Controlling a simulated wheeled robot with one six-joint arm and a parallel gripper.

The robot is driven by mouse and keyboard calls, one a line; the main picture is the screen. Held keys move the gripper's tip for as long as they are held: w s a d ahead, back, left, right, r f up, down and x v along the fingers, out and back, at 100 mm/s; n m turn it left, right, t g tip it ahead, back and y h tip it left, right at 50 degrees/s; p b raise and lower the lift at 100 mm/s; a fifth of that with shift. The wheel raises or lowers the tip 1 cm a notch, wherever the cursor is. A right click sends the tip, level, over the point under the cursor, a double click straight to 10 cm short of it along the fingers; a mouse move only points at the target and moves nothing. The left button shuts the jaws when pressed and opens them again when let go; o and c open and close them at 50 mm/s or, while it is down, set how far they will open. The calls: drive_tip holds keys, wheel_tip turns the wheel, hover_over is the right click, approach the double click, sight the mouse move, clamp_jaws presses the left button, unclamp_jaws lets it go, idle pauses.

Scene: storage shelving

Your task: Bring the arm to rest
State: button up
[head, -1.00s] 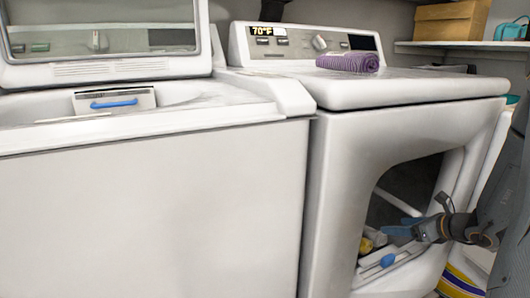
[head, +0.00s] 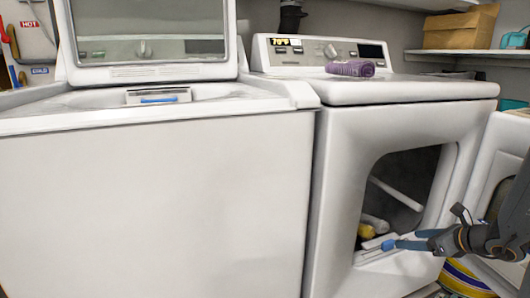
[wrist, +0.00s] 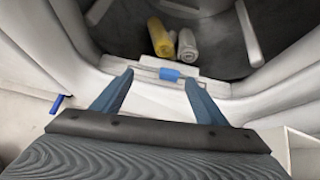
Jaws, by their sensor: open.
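My gripper (head: 408,243) is in front of the open doorway of the dryer (head: 350,215) at the lower right of the head view. In the wrist view my gripper (wrist: 158,92) is open, with its two blue fingers apart and nothing held between them. Its fingers point at the sill of the dryer opening. A blue tab (wrist: 170,74) on the sill shows just beyond the fingertips; I cannot tell whether a finger touches it. The rest of my arm leaves the head view at the right edge.
Yellow (wrist: 160,36) and white rolled cloths (wrist: 188,46) lie in the drum. The dryer door (head: 500,165) stands open at the right, close to my arm. A purple towel (head: 350,68) lies on top. A washer (head: 150,200) with a raised lid stands left.

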drive_tip(key=s+a+r+n+g+y, duration=0.1)
drive_tip(key=s+a+n+g, duration=0.25)
drive_tip(key=a+n, duration=0.4)
drive_tip(key=s+a+r+n+g, duration=0.1)
drive_tip(key=s+a+n+g, duration=0.3)
drive_tip(key=a, duration=0.7)
drive_tip(key=s+a+r+n+g+h, duration=0.1)
drive_tip(key=s+a+r+n, duration=0.3)
drive_tip(key=s+a+n, duration=0.5)
drive_tip(key=s+a+r+n+g+h, duration=0.1)
drive_tip(key=s+a+r+n, duration=0.3)
drive_tip(key=s+a+n, duration=0.5)
drive_tip(key=s+a+r+n+g+h, duration=0.1)
drive_tip(key=s+a+r+n+h, duration=0.15)
drive_tip(key=s+a+n, duration=0.7)
drive_tip(key=w+d+r+m+p, duration=0.1)
drive_tip(key=d+r+m+p, duration=0.3)
drive_tip(key=d+r+p, duration=0.5)
drive_tip(key=d+r+m+p, duration=0.4)
drive_tip(key=d+r+p, duration=0.6)
drive_tip(key=r+p, duration=0.8)
drive_tip(key=p, duration=0.5)
drive_tip(key=shift+w+d+h+p, duration=0.15)
drive_tip(key=shift+w+h+p, duration=0.15)
drive_tip(key=shift+w+h, duration=0.1)
